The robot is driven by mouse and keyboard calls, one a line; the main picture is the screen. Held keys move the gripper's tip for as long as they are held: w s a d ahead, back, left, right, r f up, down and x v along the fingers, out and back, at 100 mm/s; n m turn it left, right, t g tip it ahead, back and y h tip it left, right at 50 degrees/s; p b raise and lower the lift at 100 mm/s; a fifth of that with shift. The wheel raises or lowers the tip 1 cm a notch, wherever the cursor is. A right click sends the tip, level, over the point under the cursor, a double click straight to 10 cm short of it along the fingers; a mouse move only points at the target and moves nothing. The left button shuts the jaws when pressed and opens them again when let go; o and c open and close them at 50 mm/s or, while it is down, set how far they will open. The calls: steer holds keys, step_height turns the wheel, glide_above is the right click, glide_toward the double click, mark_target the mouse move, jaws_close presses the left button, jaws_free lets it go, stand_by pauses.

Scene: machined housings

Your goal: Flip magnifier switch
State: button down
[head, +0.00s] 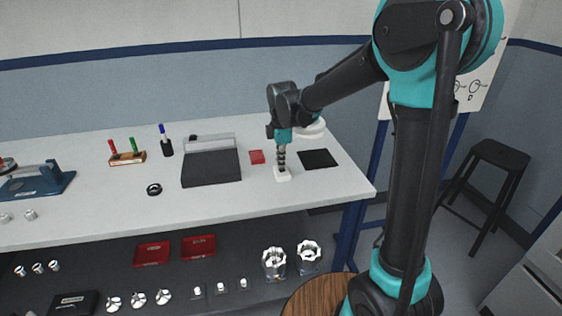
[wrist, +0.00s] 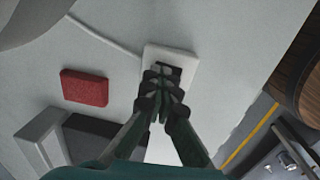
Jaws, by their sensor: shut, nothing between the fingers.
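A small white switch box (head: 283,176) sits on the workbench near its front right part. In the wrist view the switch box (wrist: 185,56) shows a dark rocker on top, partly hidden by my fingers. A pale cord runs from the box to the upper left. My gripper (head: 281,168) points down over the box with its fingers together and empty. In the wrist view my gripper (wrist: 162,82) has its tips at the rocker; I cannot tell whether they touch it. A white rounded magnifier head (head: 314,130) shows behind my wrist, partly hidden. The rocker's position is unclear.
A red block (head: 257,157) and a grey-black box (head: 211,168) stand left of the switch box. A black mat (head: 318,158) lies to its right. A black ring (head: 154,189) and marker holders are farther left. A lower shelf (head: 90,257) holds metal parts and red trays.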

steer(key=shift+w+a+f, duration=0.15)
steer(key=shift+w, duration=0.1)
steer(key=shift+s, duration=0.1)
stand_by(0.3)
